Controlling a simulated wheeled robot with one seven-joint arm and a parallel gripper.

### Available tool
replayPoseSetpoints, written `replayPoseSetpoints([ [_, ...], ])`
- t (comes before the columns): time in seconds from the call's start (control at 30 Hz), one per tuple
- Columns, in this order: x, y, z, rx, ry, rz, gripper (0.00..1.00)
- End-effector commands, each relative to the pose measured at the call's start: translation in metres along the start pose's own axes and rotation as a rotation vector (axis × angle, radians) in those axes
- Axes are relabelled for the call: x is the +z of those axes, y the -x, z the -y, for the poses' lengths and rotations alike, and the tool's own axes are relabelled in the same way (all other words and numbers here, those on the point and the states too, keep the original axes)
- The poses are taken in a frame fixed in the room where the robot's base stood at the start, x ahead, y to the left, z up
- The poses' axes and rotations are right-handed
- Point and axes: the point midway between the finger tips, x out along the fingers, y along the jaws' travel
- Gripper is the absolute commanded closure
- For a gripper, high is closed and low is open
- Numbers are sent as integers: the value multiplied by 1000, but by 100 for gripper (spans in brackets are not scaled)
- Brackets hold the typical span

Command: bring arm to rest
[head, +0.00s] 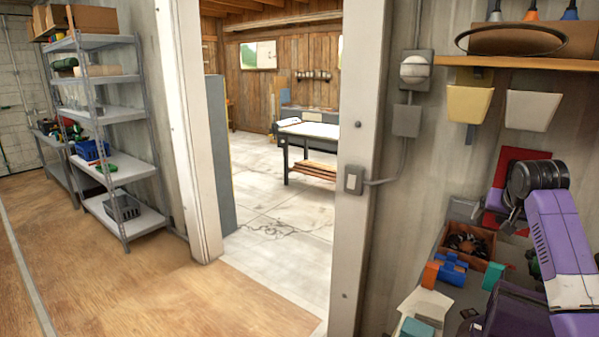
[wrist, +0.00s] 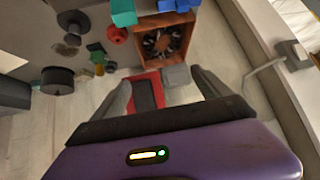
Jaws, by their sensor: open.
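My gripper (wrist: 163,92) shows in the wrist view with its two grey fingers apart and nothing held between them. A red object with a dark face (wrist: 148,92) lies beyond the fingers and shows through the gap. In the head view my purple arm is folded at the right, over the workbench. The gripper's fingertips cannot be made out clearly there.
An orange-brown bin (head: 470,243) of dark parts stands on the bench near blue and orange pieces (head: 447,270). A shelf (head: 520,62) with hanging bins is above. An open doorway (head: 275,215) is in the middle, a metal rack (head: 105,112) at left. The wooden floor (head: 120,270) is clear.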

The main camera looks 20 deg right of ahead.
Motion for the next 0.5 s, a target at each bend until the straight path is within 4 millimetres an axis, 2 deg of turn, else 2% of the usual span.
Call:
replayPoseSetpoints([
  [0.13,-5,-2,20,-64,26,-135,13],
  [0.27,6,-4,49,-136,52,-258,13],
  [0.37,26,-3,75,-197,67,-347,13],
  [0.5,70,5,112,-282,84,-467,13],
])
